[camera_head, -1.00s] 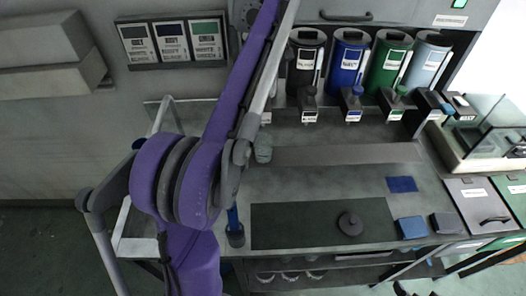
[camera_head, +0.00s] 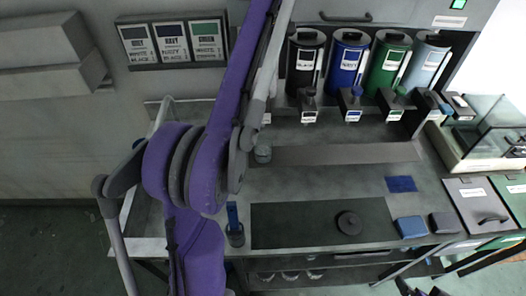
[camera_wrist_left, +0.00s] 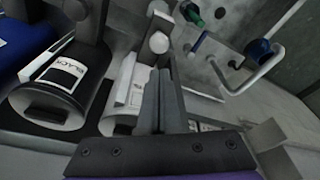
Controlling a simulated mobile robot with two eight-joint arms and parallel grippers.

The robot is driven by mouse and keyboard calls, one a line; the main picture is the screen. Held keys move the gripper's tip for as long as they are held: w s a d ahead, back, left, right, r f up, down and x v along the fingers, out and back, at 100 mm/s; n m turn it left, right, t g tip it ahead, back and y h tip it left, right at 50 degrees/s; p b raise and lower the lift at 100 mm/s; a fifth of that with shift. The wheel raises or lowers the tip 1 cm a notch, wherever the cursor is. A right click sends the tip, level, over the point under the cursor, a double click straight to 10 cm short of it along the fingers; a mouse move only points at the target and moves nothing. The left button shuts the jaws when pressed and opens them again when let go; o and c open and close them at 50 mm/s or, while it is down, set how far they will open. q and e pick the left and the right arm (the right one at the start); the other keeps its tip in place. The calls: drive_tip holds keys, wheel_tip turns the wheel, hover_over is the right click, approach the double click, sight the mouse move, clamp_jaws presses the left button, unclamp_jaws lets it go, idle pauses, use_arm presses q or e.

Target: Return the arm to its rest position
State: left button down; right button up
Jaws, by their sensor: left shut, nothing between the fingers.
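My left arm (camera_head: 190,172), purple and grey, rises from the bottom of the head view. Its upper link runs out of the top edge. My left gripper (camera_wrist_left: 161,98) shows in the wrist view with its two grey fingers shut together and nothing between them. In that view a black-lidded canister labelled BLACK (camera_wrist_left: 62,76) is to the left of the fingers, and a white-labelled part is just behind them. I cannot tell the exact gap. The gripper's fingertips are not visible in the head view, and my right gripper does not show.
Black (camera_head: 305,60), blue (camera_head: 347,62), green (camera_head: 388,62) and grey-blue (camera_head: 427,62) dispensers line the back. A cup (camera_head: 235,235) stands beside my arm. A glass-sided box (camera_head: 490,150) is at right.

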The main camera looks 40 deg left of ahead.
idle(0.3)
use_arm(q)
drive_tip(key=s+d+f+m+t+h, duration=0.1)
drive_tip(key=s+d+f+m+t, duration=0.1)
drive_tip(key=s+d+f+m, duration=0.5)
drive_tip(key=s+d+f+m+t+h, duration=0.1)
drive_tip(key=s+d+f+m+t, duration=0.2)
drive_tip(key=s+d+f+m, duration=0.4)
drive_tip(key=s+d+f, duration=0.5)
drive_tip(key=d+f, duration=0.3)
drive_tip(key=f, duration=0.3)
drive_tip(key=shift+s+d+f+t, duration=0.25)
drive_tip(key=shift+d+t, duration=0.05)
drive_tip(key=shift+d, duration=0.1)
